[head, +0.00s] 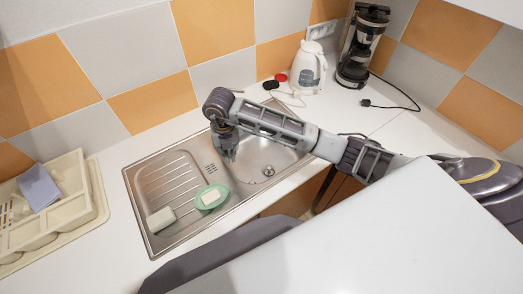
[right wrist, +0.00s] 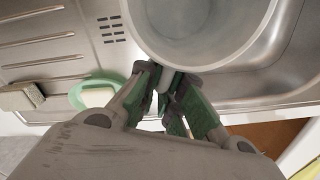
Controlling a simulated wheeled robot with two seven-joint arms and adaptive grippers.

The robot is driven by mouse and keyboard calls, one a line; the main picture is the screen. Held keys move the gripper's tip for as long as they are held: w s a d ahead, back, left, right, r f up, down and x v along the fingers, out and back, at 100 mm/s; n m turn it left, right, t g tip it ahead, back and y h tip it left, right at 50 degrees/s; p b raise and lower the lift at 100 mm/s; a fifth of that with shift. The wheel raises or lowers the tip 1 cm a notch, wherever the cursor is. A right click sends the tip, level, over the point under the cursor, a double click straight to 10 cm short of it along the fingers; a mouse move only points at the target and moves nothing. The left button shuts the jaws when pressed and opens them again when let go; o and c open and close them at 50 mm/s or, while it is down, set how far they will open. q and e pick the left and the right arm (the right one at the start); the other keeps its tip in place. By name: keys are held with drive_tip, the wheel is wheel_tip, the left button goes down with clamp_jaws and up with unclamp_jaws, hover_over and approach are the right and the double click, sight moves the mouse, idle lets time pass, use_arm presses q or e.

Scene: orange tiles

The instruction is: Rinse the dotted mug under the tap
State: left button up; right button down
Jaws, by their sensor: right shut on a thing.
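My right gripper (head: 229,152) is over the left part of the sink bowl (head: 266,158), pointing down. In the right wrist view the gripper (right wrist: 167,92) is shut on a pale grey round mug (right wrist: 200,35), seen from above with its open top toward the camera. The fingers close at its near side, seemingly on the handle. I see no dots on it from here, and the mug is hidden in the head view. I cannot make out the tap; my arm covers part of the sink's back. My left gripper is not in view.
A green dish (head: 211,196) with white soap and a sponge (head: 161,219) lie on the ribbed drainboard (head: 165,178). A cream rack (head: 95,190) with a blue-grey cloth stands left. A white kettle (head: 309,68) and coffee maker (head: 362,45) stand at the back.

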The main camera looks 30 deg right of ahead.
drive_tip(key=shift+r, duration=1.2)
drive_tip(key=shift+s, duration=0.1)
idle(0.4)
